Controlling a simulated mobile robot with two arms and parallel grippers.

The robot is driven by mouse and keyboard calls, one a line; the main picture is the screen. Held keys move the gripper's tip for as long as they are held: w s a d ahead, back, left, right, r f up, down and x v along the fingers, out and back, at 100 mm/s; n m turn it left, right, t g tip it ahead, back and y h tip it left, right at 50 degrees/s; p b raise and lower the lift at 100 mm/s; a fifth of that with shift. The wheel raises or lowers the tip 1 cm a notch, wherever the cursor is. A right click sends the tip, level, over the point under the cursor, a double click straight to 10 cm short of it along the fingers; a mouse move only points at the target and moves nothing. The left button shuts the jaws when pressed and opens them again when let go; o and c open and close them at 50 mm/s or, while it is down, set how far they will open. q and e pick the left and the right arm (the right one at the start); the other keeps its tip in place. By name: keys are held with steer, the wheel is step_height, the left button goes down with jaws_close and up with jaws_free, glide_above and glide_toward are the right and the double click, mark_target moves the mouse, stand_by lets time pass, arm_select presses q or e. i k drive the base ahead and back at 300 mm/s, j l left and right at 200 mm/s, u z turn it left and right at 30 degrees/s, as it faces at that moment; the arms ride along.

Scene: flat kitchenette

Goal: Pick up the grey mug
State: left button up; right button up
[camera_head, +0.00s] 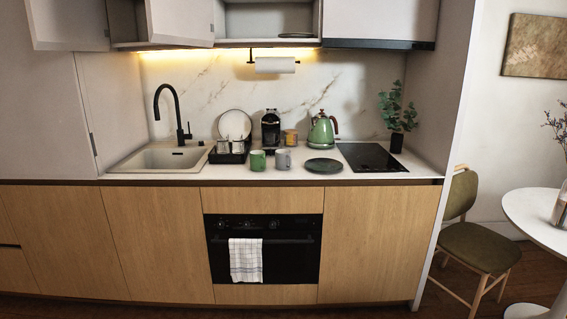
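The grey mug (283,160) stands upright on the white counter, near its front edge. A green mug (257,160) stands close to its left. A dark green plate (324,166) lies flat to its right. Neither of my grippers shows in the head view, so I cannot see their state.
A green kettle (321,131), a coffee maker (271,130) and a dish rack (228,153) stand behind or beside the mugs. The sink (158,160) is at left, the black cooktop (370,157) at right. The wall cabinet door (180,22) hangs open above. A chair (472,230) stands right.

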mark_target(282, 158)
steer(key=i+l, duration=0.2)
steer(key=i, duration=0.25)
steer(key=i+l, duration=0.25)
steer(key=i, duration=0.2)
steer(key=i+l, duration=0.2)
steer(key=i, duration=0.3)
